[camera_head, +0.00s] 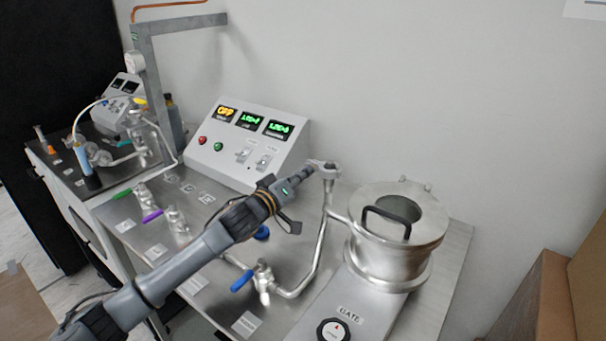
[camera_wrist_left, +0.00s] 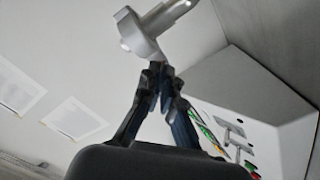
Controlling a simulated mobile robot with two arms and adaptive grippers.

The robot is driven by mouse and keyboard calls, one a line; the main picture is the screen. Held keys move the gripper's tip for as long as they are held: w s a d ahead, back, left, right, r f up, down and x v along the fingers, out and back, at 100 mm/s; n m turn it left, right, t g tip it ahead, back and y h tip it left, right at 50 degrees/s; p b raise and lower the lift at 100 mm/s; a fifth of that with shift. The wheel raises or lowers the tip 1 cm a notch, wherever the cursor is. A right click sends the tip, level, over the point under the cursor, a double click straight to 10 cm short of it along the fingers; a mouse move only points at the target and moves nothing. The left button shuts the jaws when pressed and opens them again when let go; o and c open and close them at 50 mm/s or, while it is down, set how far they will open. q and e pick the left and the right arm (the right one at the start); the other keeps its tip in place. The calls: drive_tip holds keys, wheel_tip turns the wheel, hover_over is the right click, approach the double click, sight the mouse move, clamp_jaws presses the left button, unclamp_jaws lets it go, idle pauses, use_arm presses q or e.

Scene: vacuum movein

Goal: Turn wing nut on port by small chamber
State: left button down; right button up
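The small chamber (camera_head: 393,240) is a round steel vessel with a black handle on its lid, at the right of the bench. A thin pipe beside it rises to the port with a silver clamp (camera_head: 326,168). My left gripper (camera_head: 309,171) reaches this clamp from the left. In the left wrist view the clamp (camera_wrist_left: 135,35) shows as a silver ring with a short tube. My left fingertips (camera_wrist_left: 160,70) converge at its lower end, with a narrow silver part between them; the wing nut is mostly hidden there. My right gripper is out of view.
A sloped control box (camera_head: 248,145) with lit displays stands behind my left arm. A blue-handled valve (camera_head: 262,280) and bent pipe lie in front. Purple (camera_head: 153,215) and green valve handles are to the left. Cardboard boxes (camera_head: 545,300) stand at the right.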

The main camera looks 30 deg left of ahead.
use_arm(q)
drive_tip(key=shift+n+p, duration=7.25)
drive_tip(key=shift+n, duration=6.15)
drive_tip(key=c, duration=1.6)
unclamp_jaws()
